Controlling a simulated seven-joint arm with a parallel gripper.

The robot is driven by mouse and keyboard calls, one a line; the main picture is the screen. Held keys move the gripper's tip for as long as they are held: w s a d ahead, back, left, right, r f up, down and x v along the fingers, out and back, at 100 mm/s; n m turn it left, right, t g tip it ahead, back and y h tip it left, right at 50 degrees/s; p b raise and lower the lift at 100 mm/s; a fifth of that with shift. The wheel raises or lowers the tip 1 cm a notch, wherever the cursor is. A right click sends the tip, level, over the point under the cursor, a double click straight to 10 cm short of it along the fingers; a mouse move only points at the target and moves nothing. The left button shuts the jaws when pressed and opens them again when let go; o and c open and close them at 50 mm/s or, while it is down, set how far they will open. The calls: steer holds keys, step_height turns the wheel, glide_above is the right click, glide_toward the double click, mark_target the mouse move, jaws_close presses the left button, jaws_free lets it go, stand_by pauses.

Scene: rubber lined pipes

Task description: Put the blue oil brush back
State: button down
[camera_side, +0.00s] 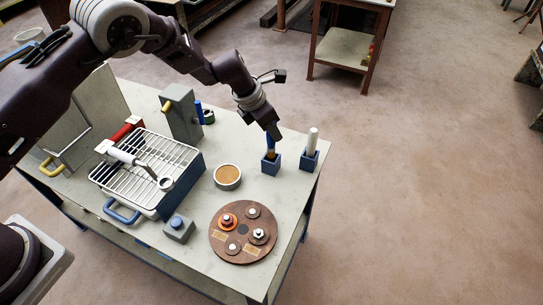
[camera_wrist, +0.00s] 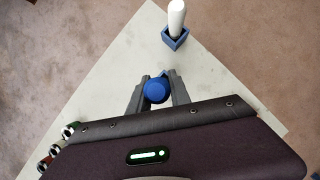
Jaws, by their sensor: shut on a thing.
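The blue oil brush (camera_side: 270,144) stands upright, with its lower end at a small blue square holder (camera_side: 271,163) near the table's right side. I cannot tell how deep it sits in the holder. My gripper (camera_side: 272,133) comes down from above and is shut on the brush's upper part. In the wrist view the round blue top of the brush (camera_wrist: 157,90) shows between the two fingers of my gripper (camera_wrist: 158,92).
A white-handled tool (camera_side: 312,141) stands in a second blue holder (camera_side: 309,160) close to the right. A bowl of tan content (camera_side: 228,177), a grill rack (camera_side: 146,168), a round brown board (camera_side: 243,233) and a grey block (camera_side: 181,115) stand on the table (camera_side: 293,213).

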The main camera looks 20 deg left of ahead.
steer(key=shift+f, duration=3.1)
steer(key=c, duration=1.2)
jaws_free()
steer(key=shift+r, duration=0.1)
steer(key=v, duration=1.3)
step_height(320, 180, up, 9)
steer(key=m, duration=0.4)
glide_above(272, 145)
steer(key=s+a, duration=0.4)
steer(key=s, duration=0.1)
steer(key=s+a+r+m+h, duration=0.1)
steer(key=s+a+r+m, duration=0.2)
steer(key=s+r+m, duration=0.7)
steer(key=s+a+r+m+y, duration=0.1)
steer(key=s+a+m, duration=0.2)
steer(key=s+m, duration=0.2)
steer(key=s+a+r+m+t+y, duration=0.1)
steer(key=s+a+m, duration=0.2)
steer(key=s, duration=0.8)
steer(key=s+a+r+m+y, duration=0.1)
steer(key=s+a+m, duration=0.3)
steer(key=s+m, duration=0.2)
steer(key=shift+s+a+r+m+t+y, duration=0.1)
steer(key=shift+s+r+m+t+y, duration=0.1)
steer(key=shift+s, duration=0.4)
steer(key=shift+s+r+m+t+y, duration=0.2)
steer(key=shift+s, duration=0.35)
